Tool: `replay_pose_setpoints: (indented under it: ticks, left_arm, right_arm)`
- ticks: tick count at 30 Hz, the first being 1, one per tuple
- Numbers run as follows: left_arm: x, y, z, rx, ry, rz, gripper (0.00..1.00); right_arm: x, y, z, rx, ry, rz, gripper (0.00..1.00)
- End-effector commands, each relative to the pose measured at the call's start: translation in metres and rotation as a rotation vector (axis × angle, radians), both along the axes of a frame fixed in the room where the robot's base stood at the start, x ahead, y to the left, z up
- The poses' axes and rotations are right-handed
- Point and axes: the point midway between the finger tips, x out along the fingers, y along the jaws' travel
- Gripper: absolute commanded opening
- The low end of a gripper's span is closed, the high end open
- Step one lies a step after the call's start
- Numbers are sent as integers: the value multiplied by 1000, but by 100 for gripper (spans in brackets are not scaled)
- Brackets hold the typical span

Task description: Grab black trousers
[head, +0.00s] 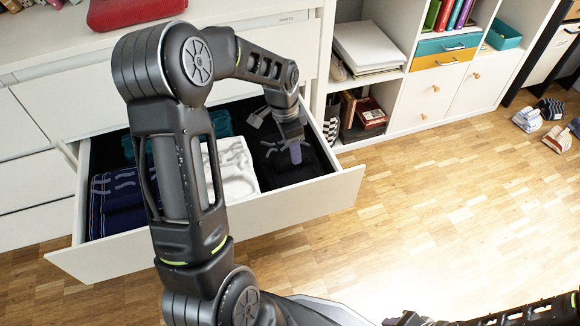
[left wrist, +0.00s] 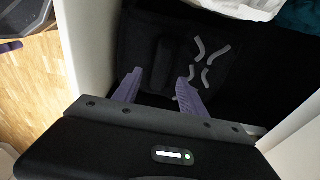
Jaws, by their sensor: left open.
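The black trousers (head: 284,162) lie folded in the right part of the open drawer (head: 215,222). In the left wrist view the dark folded cloth (left wrist: 222,78) with grey strokes is just beyond my fingers. My left gripper (head: 296,152) reaches down over the trousers, and its purple fingers (left wrist: 160,80) are apart with nothing held between them. I cannot tell whether the fingertips touch the cloth. Part of my right arm shows at the bottom right of the head view; its jaws cannot be made out.
White folded cloth (head: 232,168) lies left of the trousers, with navy clothes (head: 122,203) further left and teal cloth (head: 213,124) behind. The drawer's front and right walls stand close to my left gripper.

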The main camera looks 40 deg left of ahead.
Motion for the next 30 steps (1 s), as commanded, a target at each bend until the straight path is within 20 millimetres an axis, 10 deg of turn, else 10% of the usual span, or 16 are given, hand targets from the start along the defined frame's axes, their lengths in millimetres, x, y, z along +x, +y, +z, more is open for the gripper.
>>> replay_pose_setpoints:
  ticks: [8, 30]
  left_arm:
    - [2, -1, -41, 0, 1, 1, 49]
    - [3, -1, -41, 0, 0, 0, 42]
  right_arm:
    - [4, 0, -22, -3, -9, -6, 36]
    - [4, 0, -21, -3, -10, -5, 36]
